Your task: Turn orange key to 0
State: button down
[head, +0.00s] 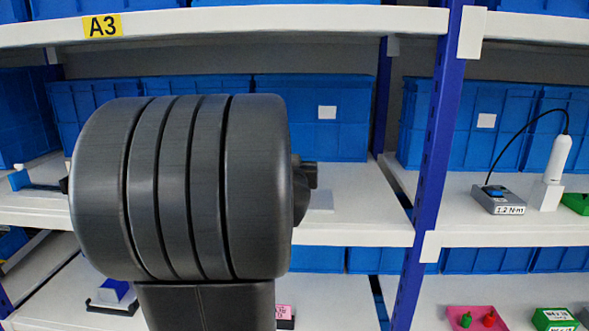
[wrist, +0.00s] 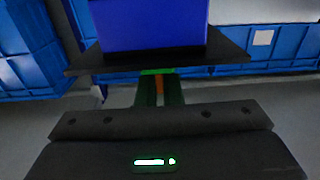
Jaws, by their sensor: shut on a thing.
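The orange key shows as a small orange strip (wrist: 159,86) in the wrist view, just below the edge of a dark plate. My gripper (wrist: 158,93) is shut on it; the jaws lie close on either side and hide most of it. A blue block (wrist: 150,25) sits against the dark plate (wrist: 228,55) directly beyond the jaws. The key's pointer and any 0 mark cannot be seen. In the head view my own arm's large dark joint fills the left centre and hides the key and jaws.
White shelves (head: 360,227) hold blue bins (head: 315,110). A blue upright post (head: 432,150) stands right of my arm. A grey device (head: 498,200) marked 1.2 N·m and a white tool (head: 556,160) are on the right shelf. A pink tray (head: 477,318) sits lower right.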

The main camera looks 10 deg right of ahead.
dwell(0.3)
jog(key=c, duration=1.6)
grip_release()
jog(key=p+v, duration=0.2)
jog(key=v, duration=1.1)
jog(key=shift+s+a, duration=0.1)
jog(key=shift+s, duration=0.3)
